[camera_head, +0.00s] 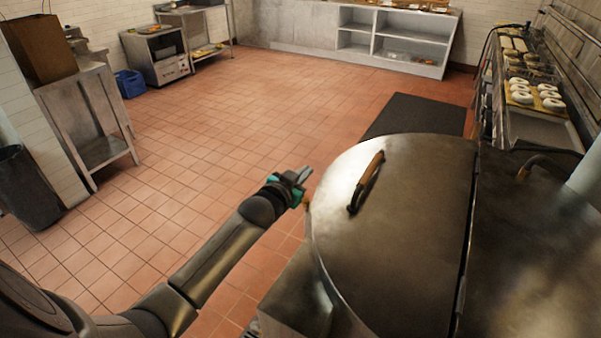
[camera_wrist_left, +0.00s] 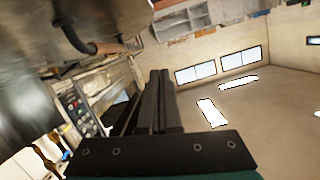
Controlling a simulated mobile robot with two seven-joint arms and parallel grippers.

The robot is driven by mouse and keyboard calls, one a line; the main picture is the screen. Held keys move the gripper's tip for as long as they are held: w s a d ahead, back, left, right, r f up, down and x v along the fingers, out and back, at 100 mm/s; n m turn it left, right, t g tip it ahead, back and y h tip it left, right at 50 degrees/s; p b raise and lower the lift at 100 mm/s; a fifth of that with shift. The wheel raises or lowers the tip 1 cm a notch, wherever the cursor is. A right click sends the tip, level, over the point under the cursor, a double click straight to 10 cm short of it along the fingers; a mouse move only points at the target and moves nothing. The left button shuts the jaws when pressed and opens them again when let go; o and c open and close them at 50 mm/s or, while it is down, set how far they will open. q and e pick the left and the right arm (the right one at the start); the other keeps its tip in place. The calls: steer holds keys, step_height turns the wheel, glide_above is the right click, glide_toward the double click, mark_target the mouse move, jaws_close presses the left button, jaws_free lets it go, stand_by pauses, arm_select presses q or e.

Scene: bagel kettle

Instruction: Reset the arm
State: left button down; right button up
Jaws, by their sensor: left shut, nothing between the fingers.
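My left arm reaches in from the left in the head view. Its gripper (camera_head: 304,174) is just left of the large round metal kettle lid (camera_head: 410,220), over the tiled floor, and holds nothing. In the left wrist view the two dark fingers (camera_wrist_left: 158,92) lie together, shut and empty. The lid is closed and has a wooden-gripped handle (camera_head: 367,182) near its left edge. The handle also shows at the top of the left wrist view (camera_wrist_left: 95,45). My right gripper is in neither view.
Bagels (camera_head: 522,95) lie on boards along the right wall. A dark mat (camera_head: 415,116) lies behind the kettle. A metal table (camera_head: 90,115) and a dark bin (camera_head: 28,188) stand at the left. The tiled floor (camera_head: 220,110) between is clear.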

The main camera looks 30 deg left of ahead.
arm_select(q)
steer(key=s+d+f+g, duration=0.3)
steer(key=s+d+f, duration=0.15)
steer(key=s, duration=0.35)
steer(key=s+d+f+g, duration=0.3)
steer(key=s+d, duration=0.2)
steer(key=s, duration=0.4)
steer(key=s+d+g+h, duration=0.1)
steer(key=s+d+g, duration=0.15)
steer(key=s, duration=0.65)
steer(key=s+d+g, duration=0.2)
steer(key=s+g, duration=0.1)
steer(key=s, duration=0.5)
step_height(320, 180, down, 28)
steer(key=s+g+b, duration=0.2)
steer(key=s+b, duration=0.1)
steer(key=b, duration=0.2)
steer(key=s+a+f+b, duration=0.2)
steer(key=s+f+b, duration=0.3)
steer(key=s+f, duration=1)
step_height(320, 180, down, 4)
steer(key=shift+a+r+g, duration=0.1)
steer(key=shift+a+g, duration=0.05)
steer(key=shift+g, duration=0.2)
